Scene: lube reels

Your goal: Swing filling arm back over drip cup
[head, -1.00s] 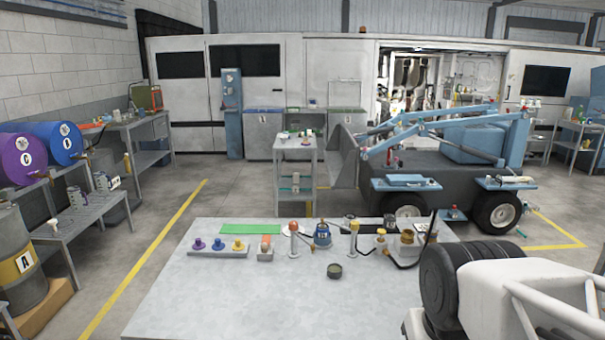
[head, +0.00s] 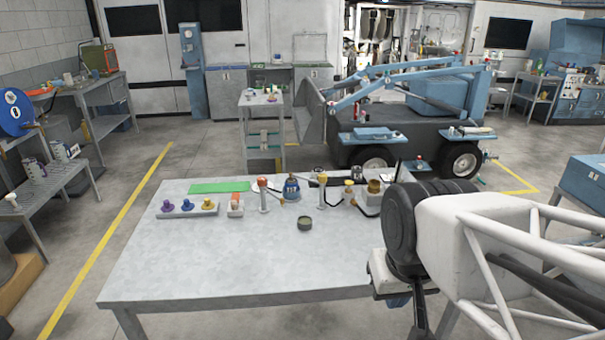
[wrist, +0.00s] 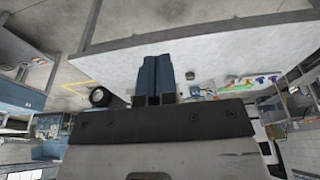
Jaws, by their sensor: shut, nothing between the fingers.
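My gripper (wrist: 155,64) shows in the wrist view as two blue fingers shut together with nothing between them. It is apart from the items on the grey table (head: 190,255). In the head view it is largely hidden by my arm at lower right. A post with an orange top (head: 263,194) and a short side arm stands on the table, as does a slim post with a yellow top (head: 322,191). I cannot tell which is the filling arm. A small dark round cup (head: 305,224) sits in front of them, possibly the drip cup; neither post is over it.
A blue can (head: 291,188), a brass-coloured pot (head: 374,188), an orange block (head: 235,204) and a rail of coloured knobs (head: 187,208) line the table's far side. A green mat (head: 220,187) lies behind. The table's front and left are clear.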

